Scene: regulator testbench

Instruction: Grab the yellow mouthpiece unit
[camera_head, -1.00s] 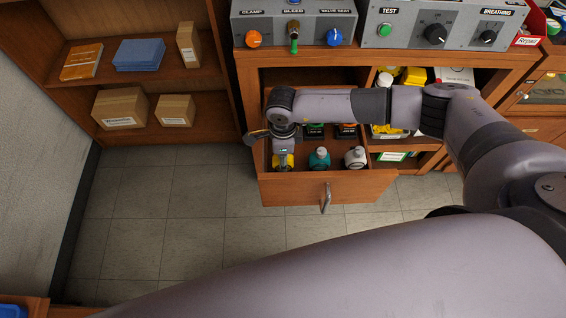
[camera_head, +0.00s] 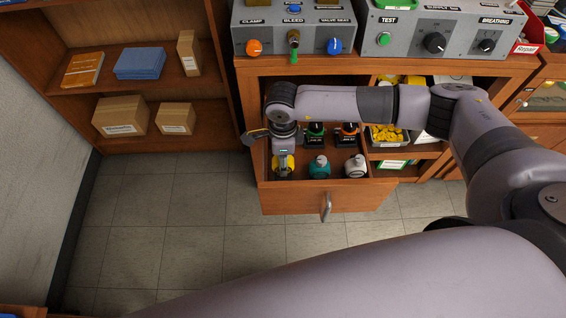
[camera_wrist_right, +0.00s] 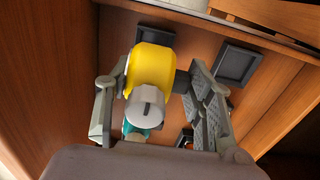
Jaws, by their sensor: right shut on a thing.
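The yellow mouthpiece unit (camera_head: 290,167) is at the front left of the open drawer (camera_head: 285,198), partly hidden by my right gripper. My right gripper (camera_head: 284,172) points down into the drawer and is shut on it. In the right wrist view the yellow body (camera_wrist_right: 152,72) with its pale grey end (camera_wrist_right: 146,104) lies between the two fingers of the gripper (camera_wrist_right: 160,90). I cannot tell whether it is clear of the drawer floor. My left gripper is not in view.
A teal unit (camera_head: 319,168) and a white unit (camera_head: 355,167) stand in the drawer to the right. Black holders with green (camera_head: 316,130) and orange (camera_head: 348,131) parts sit behind. Drawer walls are close around the gripper. Control boxes (camera_head: 293,28) stand on the bench above.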

